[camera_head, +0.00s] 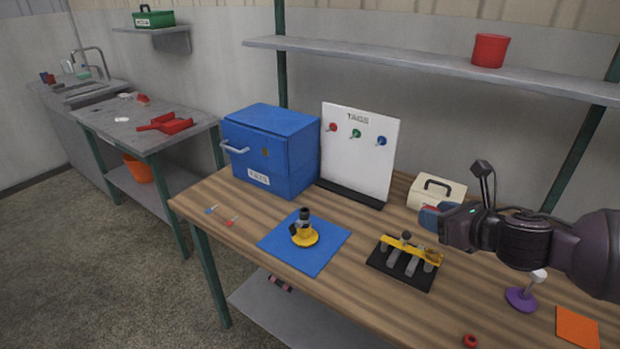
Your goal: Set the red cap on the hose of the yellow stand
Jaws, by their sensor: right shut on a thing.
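The yellow stand (306,238) is upright on a blue mat (283,258) at the middle of the table. A short dark hose (305,215) rises from its top, and a dark part sits at its side. My right gripper (430,212) comes in from the right and is over the table, to the right of the stand and well apart from it. It is shut on a small red thing (428,206), mostly hidden between bluish fingertips; I cannot tell for certain that it is the red cap. My left gripper is out of view.
A black rack with a yellow bar (410,249) lies between stand and gripper. Behind are a blue cabinet (265,150), a white tag board (357,150) and a cream box (437,190). At right are a purple stand (521,299), an orange mat (577,327) and a red ring (470,340).

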